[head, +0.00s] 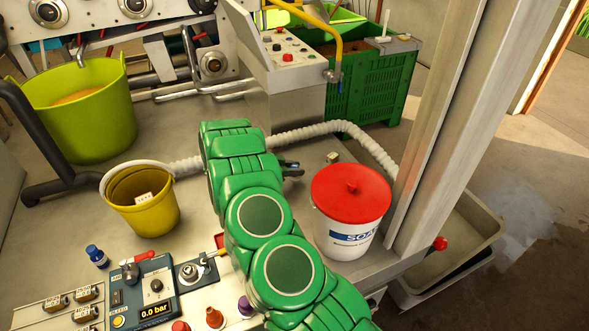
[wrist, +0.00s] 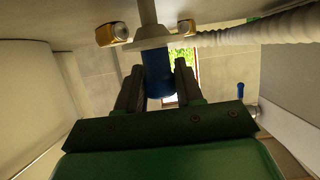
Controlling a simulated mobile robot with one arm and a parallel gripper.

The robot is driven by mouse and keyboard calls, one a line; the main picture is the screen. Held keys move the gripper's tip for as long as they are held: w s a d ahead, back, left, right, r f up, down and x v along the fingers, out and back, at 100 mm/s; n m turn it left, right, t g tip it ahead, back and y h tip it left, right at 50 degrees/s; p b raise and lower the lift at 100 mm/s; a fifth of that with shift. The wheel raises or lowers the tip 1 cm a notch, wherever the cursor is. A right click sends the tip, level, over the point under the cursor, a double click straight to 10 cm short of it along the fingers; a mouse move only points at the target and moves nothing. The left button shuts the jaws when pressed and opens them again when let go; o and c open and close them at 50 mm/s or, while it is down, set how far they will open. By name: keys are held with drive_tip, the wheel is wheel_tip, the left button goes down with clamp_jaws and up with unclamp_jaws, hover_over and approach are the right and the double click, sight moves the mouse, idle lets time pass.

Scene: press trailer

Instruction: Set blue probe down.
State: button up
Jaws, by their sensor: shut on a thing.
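The blue probe (wrist: 158,84) is a blue cylinder between the two dark fingers of my gripper (wrist: 158,82) in the wrist view. My gripper is shut on it. A pale flange and a grey rod (wrist: 148,12) show just beyond its upper end; I cannot tell whether they belong to the probe. In the head view my gripper (head: 291,168) is at the end of the green arm, over the grey deck between the white hose and the red-lidded bucket. The probe is mostly hidden there by the arm and fingers. I cannot tell whether it touches a surface.
A white bucket with red lid (head: 351,195) stands right of my gripper. A small beige block (head: 333,157) lies close by. A ribbed white hose (head: 310,130) runs behind, to a yellow bucket (head: 143,213). A grey post (head: 440,130) rises at right. A control panel (head: 150,290) is front left.

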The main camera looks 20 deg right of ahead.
drive_tip(key=shift+f, duration=0.2)
drive_tip(key=o, duration=1.1)
drive_tip(key=shift+r, duration=0.1)
